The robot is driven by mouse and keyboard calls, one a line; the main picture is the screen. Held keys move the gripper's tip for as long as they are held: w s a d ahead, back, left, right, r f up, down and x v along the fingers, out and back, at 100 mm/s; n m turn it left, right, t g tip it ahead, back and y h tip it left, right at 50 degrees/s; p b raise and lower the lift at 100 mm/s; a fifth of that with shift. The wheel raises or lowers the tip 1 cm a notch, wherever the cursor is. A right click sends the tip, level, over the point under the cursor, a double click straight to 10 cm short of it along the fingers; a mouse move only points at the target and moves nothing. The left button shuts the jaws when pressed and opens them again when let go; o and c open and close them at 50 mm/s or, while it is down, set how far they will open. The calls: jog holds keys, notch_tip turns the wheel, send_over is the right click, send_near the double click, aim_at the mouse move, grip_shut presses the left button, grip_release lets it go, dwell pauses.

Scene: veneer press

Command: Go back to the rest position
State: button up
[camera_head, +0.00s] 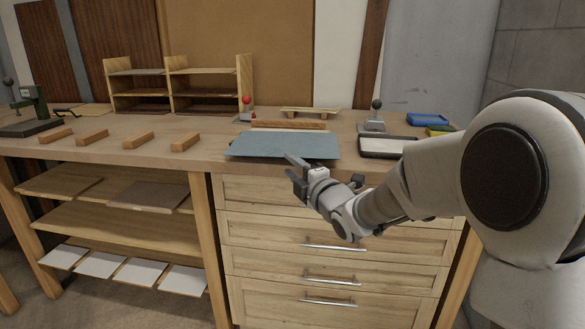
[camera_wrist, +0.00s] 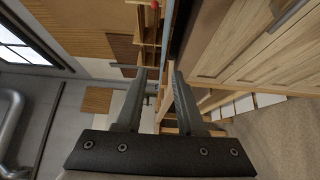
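My gripper (camera_head: 290,167) is in front of the workbench (camera_head: 213,166), near the front edge of the blue-grey mat (camera_head: 290,146) on its top. In the wrist view my gripper's two fingers (camera_wrist: 160,75) stand apart with nothing held between them. I cannot tell from the head view whether a fingertip touches the mat. My arm reaches in from the right, bent, in front of the drawers.
Several wooden blocks (camera_head: 138,140) lie on the left of the bench top. A small shelf rack (camera_head: 181,88) stands behind them. A black-rimmed tray (camera_head: 387,147) and a blue tray (camera_head: 428,119) are on the right.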

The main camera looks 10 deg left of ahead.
jog(key=shift+d, duration=0.1)
jog(key=s+d+m+g+h, duration=0.1)
jog(key=s+d+m+h, duration=0.45)
jog(key=d+m, duration=0.2)
jog(key=s+d+m+g+h, duration=0.2)
jog(key=s+d+m+h, duration=0.2)
jog(key=s+d+m, duration=0.4)
jog(key=s+d+f+m+g, duration=0.2)
jog(key=s+m, duration=0.1)
jog(key=s, duration=0.5)
jog(key=s+d+f+m+g, duration=0.2)
jog(key=s+m, duration=0.1)
jog(key=s, duration=0.4)
jog(key=s+d+f+m+g, duration=0.2)
jog(key=s+d+f+m, duration=0.15)
jog(key=s, duration=0.45)
notch_tip(320, 180, up, 30)
jog(key=p, duration=2.8)
jog(key=shift+w+a+f+h+p, duration=0.25)
jog(key=shift+w+a+h+p, duration=0.05)
jog(key=shift+w+a+h, duration=0.1)
